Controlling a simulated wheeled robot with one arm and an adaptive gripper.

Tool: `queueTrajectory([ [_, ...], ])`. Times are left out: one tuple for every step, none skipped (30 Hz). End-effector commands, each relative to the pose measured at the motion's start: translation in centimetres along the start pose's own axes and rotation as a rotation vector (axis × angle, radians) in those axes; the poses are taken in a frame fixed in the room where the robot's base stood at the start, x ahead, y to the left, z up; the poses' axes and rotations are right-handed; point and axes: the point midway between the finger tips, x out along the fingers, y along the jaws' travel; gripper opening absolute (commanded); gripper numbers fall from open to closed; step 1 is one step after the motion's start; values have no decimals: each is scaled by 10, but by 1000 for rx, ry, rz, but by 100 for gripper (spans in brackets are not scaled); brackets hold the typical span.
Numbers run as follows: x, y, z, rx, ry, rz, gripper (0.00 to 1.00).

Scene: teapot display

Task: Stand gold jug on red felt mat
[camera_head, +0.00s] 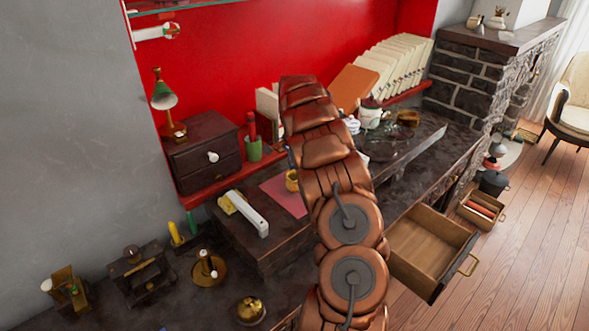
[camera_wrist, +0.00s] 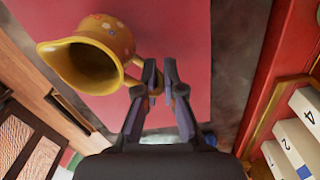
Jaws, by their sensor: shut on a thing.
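The gold jug (camera_wrist: 88,52) shows in the wrist view at upper left, its open mouth and spout facing the camera. My gripper (camera_wrist: 160,78) is shut at the jug's right side, on its handle, which the fingers partly hide. The red felt mat (camera_wrist: 178,35) lies beneath the jug in this view. In the head view, a small part of the jug (camera_head: 291,181) shows left of my arm, over the mat (camera_head: 285,198). My arm hides the rest of it and my gripper there. I cannot tell whether the jug's base touches the mat.
A white bar-shaped object (camera_head: 249,214) lies left of the mat. A green cup (camera_head: 254,151) and a dark drawer box (camera_head: 204,152) stand behind it. An open drawer (camera_head: 430,250) juts out at right. White numbered volumes (camera_wrist: 296,140) are close at right in the wrist view.

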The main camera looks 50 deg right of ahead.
Motion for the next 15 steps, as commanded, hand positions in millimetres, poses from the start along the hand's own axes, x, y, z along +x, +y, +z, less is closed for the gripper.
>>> queueTrajectory([
  [3, 1, -1, 1, 0, 2, 0],
  [4, 1, -1, 1, 1, 0, 0],
  [6, 0, -1, 1, 1, -1, 0],
  [7, 0, -1, 1, 1, -2, 0],
  [7, 0, -1, 1, 1, -3, 0],
  [7, 0, -1, 1, 1, -3, 0],
  [7, 0, -1, 1, 1, -3, 0],
  [7, 0, -1, 1, 1, -3, 0],
  [7, 0, -1, 1, 1, -3, 0],
  [7, 0, 0, 1, 1, -3, 0],
  [8, 0, 0, 0, 1, -3, 0],
  [9, 0, 0, 0, 1, -3, 0],
  [10, -1, 0, 0, 1, -3, 0],
  [11, -1, 0, 0, 1, -3, 0],
  [10, -1, 0, 0, 1, -3, 11],
])
